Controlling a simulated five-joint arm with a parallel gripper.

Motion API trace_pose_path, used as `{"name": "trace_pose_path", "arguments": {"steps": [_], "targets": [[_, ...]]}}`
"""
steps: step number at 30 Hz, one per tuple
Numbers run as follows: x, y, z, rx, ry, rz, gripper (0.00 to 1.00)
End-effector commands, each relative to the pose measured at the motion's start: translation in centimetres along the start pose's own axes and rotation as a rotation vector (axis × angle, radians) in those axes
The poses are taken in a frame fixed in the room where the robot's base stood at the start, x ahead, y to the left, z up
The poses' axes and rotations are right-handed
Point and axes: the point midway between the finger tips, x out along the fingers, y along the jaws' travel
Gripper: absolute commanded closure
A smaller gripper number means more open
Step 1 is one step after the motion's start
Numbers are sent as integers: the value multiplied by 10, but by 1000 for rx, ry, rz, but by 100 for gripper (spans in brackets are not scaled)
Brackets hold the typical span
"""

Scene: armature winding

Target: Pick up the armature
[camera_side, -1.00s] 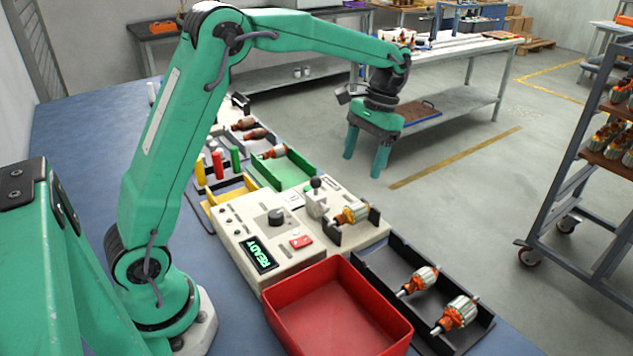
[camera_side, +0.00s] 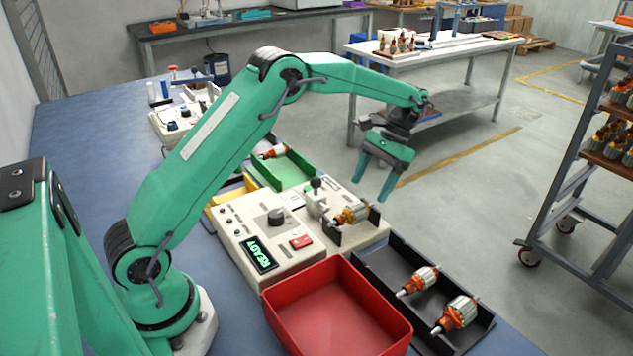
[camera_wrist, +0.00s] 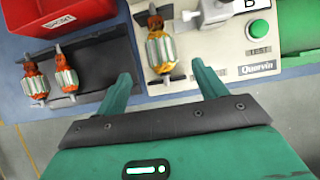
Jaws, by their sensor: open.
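An armature (camera_side: 351,215) with a copper-coloured winding and a pale core sits in the holder of the white test machine (camera_side: 262,226). It also shows in the wrist view (camera_wrist: 160,52), ahead of the gap between my fingertips. My gripper (camera_side: 371,183) is open and empty, above and a little right of this armature in the side view; its fingers also show in the wrist view (camera_wrist: 162,80). Two more armatures, one nearer (camera_side: 457,314) and one farther (camera_side: 420,281), lie in the black tray (camera_side: 394,303). Another armature (camera_side: 273,152) lies in the green tray (camera_side: 297,170).
A red bin (camera_side: 338,308) stands beside the black tray, in front of the machine. The machine's display reads READY. A lever with a dark knob (camera_side: 316,184) rises close to the armature in the holder. Open floor lies right of the bench.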

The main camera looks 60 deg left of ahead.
Motion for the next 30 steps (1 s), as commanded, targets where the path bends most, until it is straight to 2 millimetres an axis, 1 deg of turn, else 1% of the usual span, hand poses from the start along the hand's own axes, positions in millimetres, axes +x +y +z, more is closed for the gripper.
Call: {"name": "trace_pose_path", "arguments": {"steps": [3, 6, 17, 20, 27, 30], "targets": [[9, 0, 0, 0, -2, 0, 29], [14, 0, 0, 0, -1, 0, 29], [21, 0, 0, 0, 0, 1, 29], [29, -1, 0, 0, -2, 1, 29], [55, -2, 0, 0, -1, 3, 29], [64, -2, 0, 0, 0, 3, 29]]}}
